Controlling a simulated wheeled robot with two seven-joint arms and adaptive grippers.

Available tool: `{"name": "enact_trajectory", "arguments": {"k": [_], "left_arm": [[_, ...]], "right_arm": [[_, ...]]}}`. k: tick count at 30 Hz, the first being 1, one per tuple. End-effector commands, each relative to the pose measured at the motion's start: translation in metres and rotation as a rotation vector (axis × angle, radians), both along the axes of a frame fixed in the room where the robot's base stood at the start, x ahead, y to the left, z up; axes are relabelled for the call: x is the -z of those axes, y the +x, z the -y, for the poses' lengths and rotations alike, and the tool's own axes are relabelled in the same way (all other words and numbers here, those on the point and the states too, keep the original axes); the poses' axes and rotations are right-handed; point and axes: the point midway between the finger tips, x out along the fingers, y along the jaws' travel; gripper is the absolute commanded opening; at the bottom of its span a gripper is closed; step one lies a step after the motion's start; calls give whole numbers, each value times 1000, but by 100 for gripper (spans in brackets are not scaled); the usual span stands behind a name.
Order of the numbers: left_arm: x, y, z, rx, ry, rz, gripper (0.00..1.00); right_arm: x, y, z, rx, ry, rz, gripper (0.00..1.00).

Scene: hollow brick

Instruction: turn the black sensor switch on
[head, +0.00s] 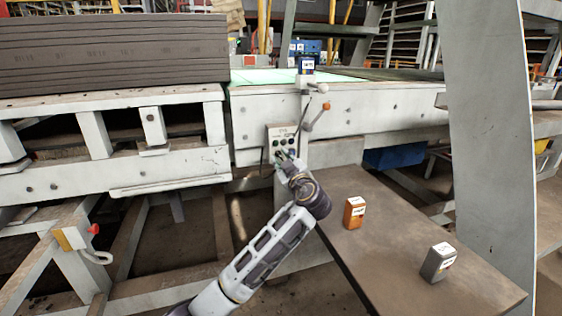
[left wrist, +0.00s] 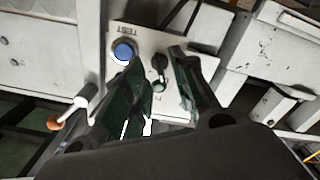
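A light control panel (head: 281,131) with small dark knobs is mounted on the white machine frame in the head view. In the left wrist view the panel (left wrist: 150,42) shows a blue round button (left wrist: 123,51) and a black switch (left wrist: 159,64) with a small dark part below it. My left gripper (head: 286,156) is at the lower part of the panel. In the left wrist view its dark fingers are spread, with the black switch seen between the fingertips (left wrist: 160,60). I cannot tell whether a finger touches it. The panel's lower part is partly hidden by the fingers. My right gripper is out of view.
An orange-tipped lever (head: 317,116) sticks out right of the panel; its orange end also shows in the left wrist view (left wrist: 55,123). A brown table (head: 385,245) holds an orange box (head: 354,213) and a grey box (head: 438,262). Stacked grey slabs (head: 115,50) lie at left.

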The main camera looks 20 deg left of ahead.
Motion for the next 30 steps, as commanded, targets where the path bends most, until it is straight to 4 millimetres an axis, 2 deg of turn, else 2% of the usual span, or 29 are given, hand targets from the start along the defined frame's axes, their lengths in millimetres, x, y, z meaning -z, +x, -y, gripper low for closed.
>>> {"name": "enact_trajectory", "arguments": {"k": [9,20,26,30], "left_arm": [[0,19,-13,-1,0,0,27],[0,20,-14,-1,0,0,27],[0,20,-14,0,0,0,1],[0,20,-14,-1,0,0,0]], "right_arm": [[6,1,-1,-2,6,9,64],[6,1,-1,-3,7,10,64],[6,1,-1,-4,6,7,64],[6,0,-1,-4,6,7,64]]}}
